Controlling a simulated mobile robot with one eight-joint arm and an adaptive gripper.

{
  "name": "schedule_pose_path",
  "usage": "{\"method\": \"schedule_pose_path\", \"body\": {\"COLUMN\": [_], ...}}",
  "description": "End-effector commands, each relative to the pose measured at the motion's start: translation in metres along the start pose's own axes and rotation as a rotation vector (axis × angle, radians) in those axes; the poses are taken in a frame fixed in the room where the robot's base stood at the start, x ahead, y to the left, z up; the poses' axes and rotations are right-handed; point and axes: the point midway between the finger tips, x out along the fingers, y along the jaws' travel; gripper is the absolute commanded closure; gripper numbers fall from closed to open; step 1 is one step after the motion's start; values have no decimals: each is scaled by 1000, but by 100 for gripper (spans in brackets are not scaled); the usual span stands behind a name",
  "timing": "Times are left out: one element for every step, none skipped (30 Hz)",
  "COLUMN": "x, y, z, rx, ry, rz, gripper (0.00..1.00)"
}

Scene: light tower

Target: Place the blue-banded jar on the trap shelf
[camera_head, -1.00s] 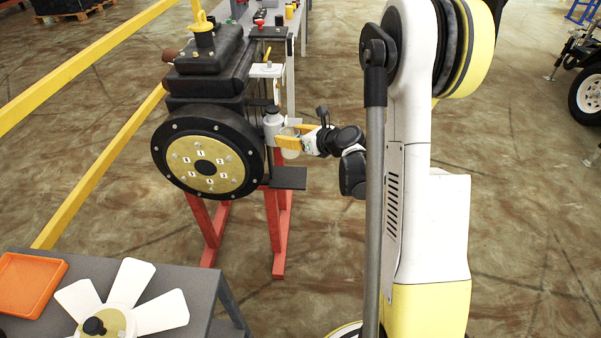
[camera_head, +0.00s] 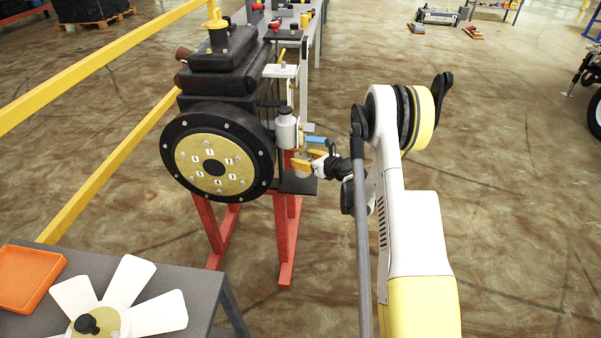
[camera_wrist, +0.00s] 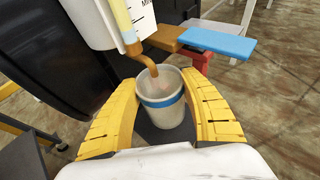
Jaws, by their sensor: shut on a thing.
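The blue-banded jar (camera_wrist: 163,103), a pale open cup with a blue stripe, stands upright between the yellow fingers of my gripper (camera_wrist: 160,80). My gripper (camera_head: 302,157) is shut on it, one finger on each side. In the head view the jar (camera_head: 302,170) is partly hidden by the fingers. The trap shelf (camera_head: 297,187) is a dark flat plate at the right of the black machine. The jar is over this shelf, at or very near its surface; I cannot tell whether it touches. A copper spout (camera_wrist: 150,58) hangs just above the jar's mouth.
A white cylinder (camera_head: 287,132) with a tube is above the jar, close to the fingers. A blue lever (camera_wrist: 215,42) sticks out behind the jar. The black machine (camera_head: 216,165) stands left. The floor to the right is open.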

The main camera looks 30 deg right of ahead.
Motion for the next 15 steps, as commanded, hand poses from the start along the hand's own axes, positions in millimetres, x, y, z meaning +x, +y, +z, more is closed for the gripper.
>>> {"method": "schedule_pose_path", "body": {"x": [6,8,10,11,12,14,15,17,19,21,23,25,26,26,26], "y": [2,3,3,4,4,4,4,4,4,4,4,4,4,4,4], "z": [-2,-2,-2,-3,-4,-8,-11,-16,-22,-28,-32,-37,-40,-40,-40], "rx": [0,0,0,0,0,0,0,0,0,0,0,0,0,0,0], "ry": [0,0,0,0,0,0,0,0,0,0,0,0,0,0,0], "rz": [2,1,1,0,0,0,0,0,0,0,0,0,0,0,0], "gripper": [81,81,81,81,81,81,81,81,81,81,81,81,81,81,81]}}
